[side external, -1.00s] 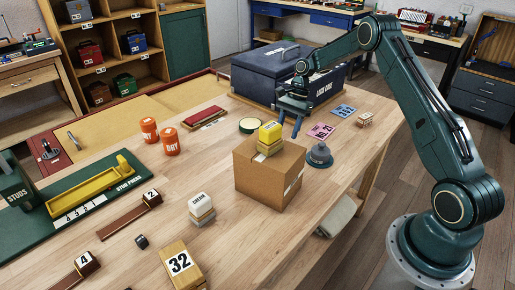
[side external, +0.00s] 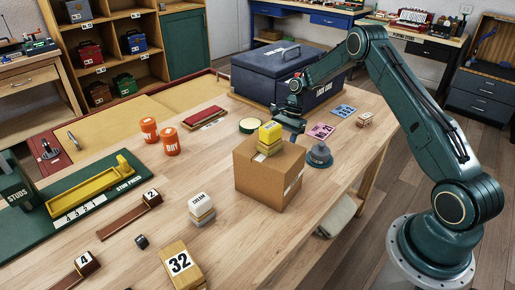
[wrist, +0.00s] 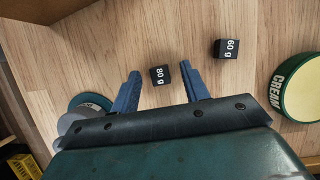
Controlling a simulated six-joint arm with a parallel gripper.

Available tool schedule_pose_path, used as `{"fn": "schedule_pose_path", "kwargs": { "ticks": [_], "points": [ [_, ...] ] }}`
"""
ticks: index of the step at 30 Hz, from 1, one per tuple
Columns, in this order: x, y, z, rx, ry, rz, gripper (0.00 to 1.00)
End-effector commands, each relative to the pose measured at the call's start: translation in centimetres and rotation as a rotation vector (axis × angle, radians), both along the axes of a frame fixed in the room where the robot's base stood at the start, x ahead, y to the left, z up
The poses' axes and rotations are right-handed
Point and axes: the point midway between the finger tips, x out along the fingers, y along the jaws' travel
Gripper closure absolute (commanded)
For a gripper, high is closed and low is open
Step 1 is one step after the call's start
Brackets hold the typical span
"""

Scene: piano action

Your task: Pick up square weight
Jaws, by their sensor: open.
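Two small black square weights show in the wrist view. One (wrist: 159,75), with a white label that looks like 80 g, lies between and slightly ahead of my gripper's blue fingertips (wrist: 160,68). The other (wrist: 226,49), with a label that looks like 60 g, lies outside the fingers, up and to the right. My gripper is open and empty. I cannot tell its exact height above the table. In the side view my gripper is behind the cardboard box (side external: 262,180), which hides its fingertips and these weights.
A round green-rimmed cream tin (wrist: 302,88) lies right of the weights. A grey domed object (side external: 319,154) on a blue base stands right of the box. Yellow blocks (side external: 270,135) sit on the box. A dark blue lock case (side external: 275,75) stands behind. Another small dark block (side external: 141,241) lies in front.

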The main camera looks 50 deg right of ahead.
Motion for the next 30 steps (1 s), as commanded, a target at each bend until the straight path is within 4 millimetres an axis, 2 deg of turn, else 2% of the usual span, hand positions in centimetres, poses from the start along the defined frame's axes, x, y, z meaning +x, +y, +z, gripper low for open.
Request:
{"fn": "schedule_pose_path", "kwargs": {
  "ticks": [14,21,30],
  "points": [
    [0.01,0.01,0.0,0.0,-0.001,0.0,0.55],
    [0.01,0.01,0.01,0.0,-0.001,0.0,1.0],
    [0.03,0.0,0.11,0.0,-0.001,0.001,1.0]
  ]
}}
